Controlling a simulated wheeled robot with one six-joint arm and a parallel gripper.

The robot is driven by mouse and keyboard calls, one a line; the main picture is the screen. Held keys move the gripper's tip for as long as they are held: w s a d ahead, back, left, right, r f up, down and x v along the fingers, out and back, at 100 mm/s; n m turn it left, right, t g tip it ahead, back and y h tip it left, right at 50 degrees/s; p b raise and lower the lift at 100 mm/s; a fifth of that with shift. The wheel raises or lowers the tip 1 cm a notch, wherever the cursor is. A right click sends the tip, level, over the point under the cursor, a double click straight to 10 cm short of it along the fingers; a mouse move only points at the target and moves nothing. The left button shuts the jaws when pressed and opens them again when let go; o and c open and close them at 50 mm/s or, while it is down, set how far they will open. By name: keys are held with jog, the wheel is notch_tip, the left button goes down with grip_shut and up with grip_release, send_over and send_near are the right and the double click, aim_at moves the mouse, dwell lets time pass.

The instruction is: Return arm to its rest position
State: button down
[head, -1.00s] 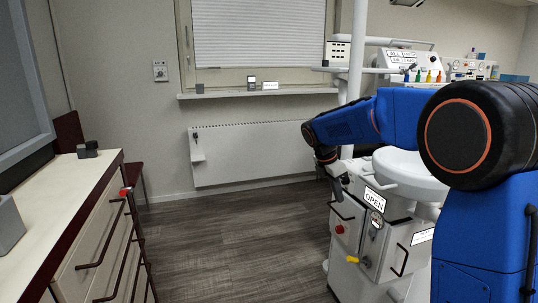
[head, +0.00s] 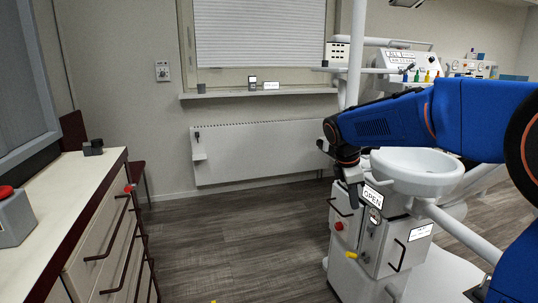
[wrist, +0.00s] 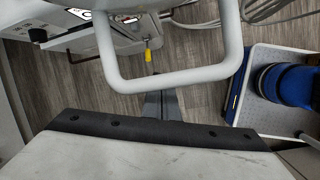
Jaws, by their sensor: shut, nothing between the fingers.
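My blue arm reaches in from the right of the head view. My gripper (head: 354,196) hangs at its end, pointing down beside the white dental unit (head: 388,268), in front of the panel with the OPEN label. Its fingers look closed and empty. In the wrist view the dark fingers (wrist: 161,106) are together in the middle, above the floor, partly hidden by a grey padded edge below. I cannot tell whether they touch anything.
The white basin (head: 418,165) and a white rail (head: 460,232) lie close under my arm. A counter with drawers (head: 100,245) stands at left, bearing a red-topped grey box (head: 12,222). A radiator (head: 255,153) is behind. The floor (head: 225,240) between is clear.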

jog(key=s+d+m+t+y, duration=0.1)
jog(key=s+d+m+y, duration=0.15)
jog(key=s+m, duration=1.15)
jog(key=s+f+m+t, duration=0.1)
jog(key=s+f, duration=0.2)
jog(key=s, duration=0.7)
jog(key=s+f+m+t, duration=0.1)
jog(key=s+f+m, duration=0.1)
jog(key=s, duration=0.8)
jog(key=shift+s+f+m+y, duration=0.15)
jog(key=shift+f+m+y, duration=0.2)
jog(key=shift+f, duration=0.2)
